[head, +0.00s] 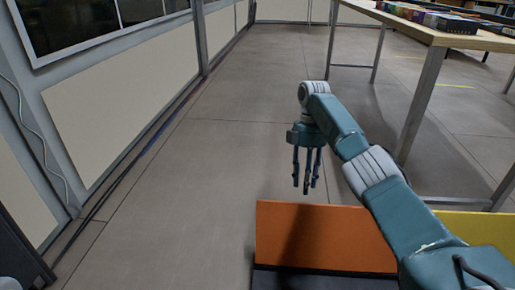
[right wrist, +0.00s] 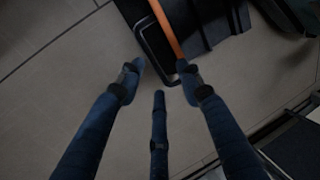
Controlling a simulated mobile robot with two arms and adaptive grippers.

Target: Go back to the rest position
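My right gripper (head: 307,184) hangs with its fingers pointing down in the head view, above the grey floor and just behind an orange panel. In the right wrist view its three fingers (right wrist: 160,85) are spread apart with nothing between them. The fingers look open and empty. My right arm reaches in from the lower right of the head view. My left gripper is not in either view.
The orange panel (head: 325,237) and a yellow panel (head: 480,226) stand low in front. A table (head: 455,40) with colourful boxes (head: 430,14) stands at the right. A windowed wall (head: 115,100) runs along the left. The floor (head: 200,190) between is clear.

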